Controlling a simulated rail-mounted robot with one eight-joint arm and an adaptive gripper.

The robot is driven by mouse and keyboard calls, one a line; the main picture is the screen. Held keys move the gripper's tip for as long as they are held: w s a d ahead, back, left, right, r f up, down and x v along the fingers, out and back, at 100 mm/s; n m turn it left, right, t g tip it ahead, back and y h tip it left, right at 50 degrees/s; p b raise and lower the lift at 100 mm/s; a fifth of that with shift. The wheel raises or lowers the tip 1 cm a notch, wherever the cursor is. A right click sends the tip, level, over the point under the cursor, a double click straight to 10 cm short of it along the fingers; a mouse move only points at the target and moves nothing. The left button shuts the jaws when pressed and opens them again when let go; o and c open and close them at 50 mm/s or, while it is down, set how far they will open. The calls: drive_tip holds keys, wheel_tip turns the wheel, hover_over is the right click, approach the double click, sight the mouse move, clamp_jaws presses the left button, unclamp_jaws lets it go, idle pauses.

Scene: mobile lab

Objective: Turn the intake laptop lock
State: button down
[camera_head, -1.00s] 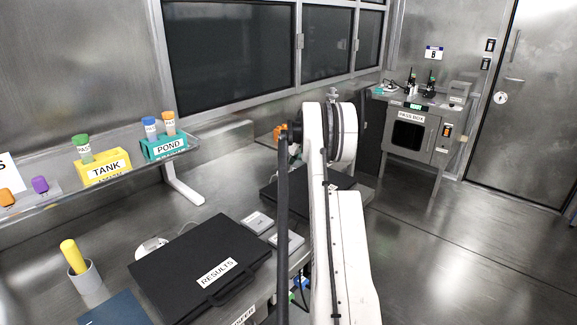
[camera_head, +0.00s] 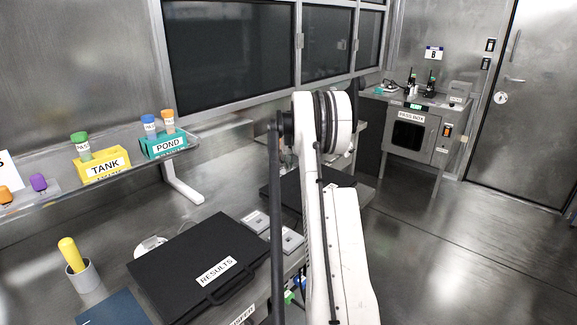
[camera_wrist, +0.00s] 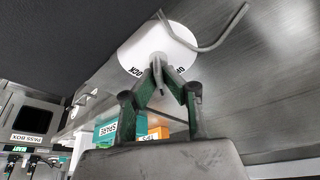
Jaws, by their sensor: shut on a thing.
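A white round lock dial (camera_wrist: 150,42) shows in the wrist view, with black lettering partly hidden by my fingers; I read "OP" and "LOCK". A small grey knob stands at its middle. My gripper (camera_wrist: 160,75) is in front of the dial with its green and black fingers closed together on the knob. A dark panel (camera_wrist: 60,30), perhaps the laptop, fills the upper left of that view. In the head view a black laptop (camera_head: 338,179) is partly hidden behind my arm. My gripper is hidden in the head view.
A closed black case labelled RESULTS (camera_head: 190,255) lies on the near bench. Yellow TANK (camera_head: 92,168) and teal POND (camera_head: 155,150) racks stand on a shelf. A bent grey rod or cable (camera_wrist: 222,35) runs beside the dial. Open floor lies to the right.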

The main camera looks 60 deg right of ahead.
drive_tip(key=m+g, duration=0.1)
drive_tip(key=m, duration=0.1)
drive_tip(key=m+h, duration=0.1)
drive_tip(key=m, duration=0.2)
drive_tip(key=shift+m+g, duration=0.3)
drive_tip(key=shift+g, duration=0.1)
drive_tip(key=m+g, duration=0.1)
drive_tip(key=m, duration=0.2)
drive_tip(key=m+g, duration=0.1)
drive_tip(key=m, duration=0.1)
drive_tip(key=shift+m+h, duration=0.4)
drive_tip(key=c, duration=1.9)
unclamp_jaws()
drive_tip(key=v, duration=1.2)
drive_tip(key=shift+w, duration=0.2)
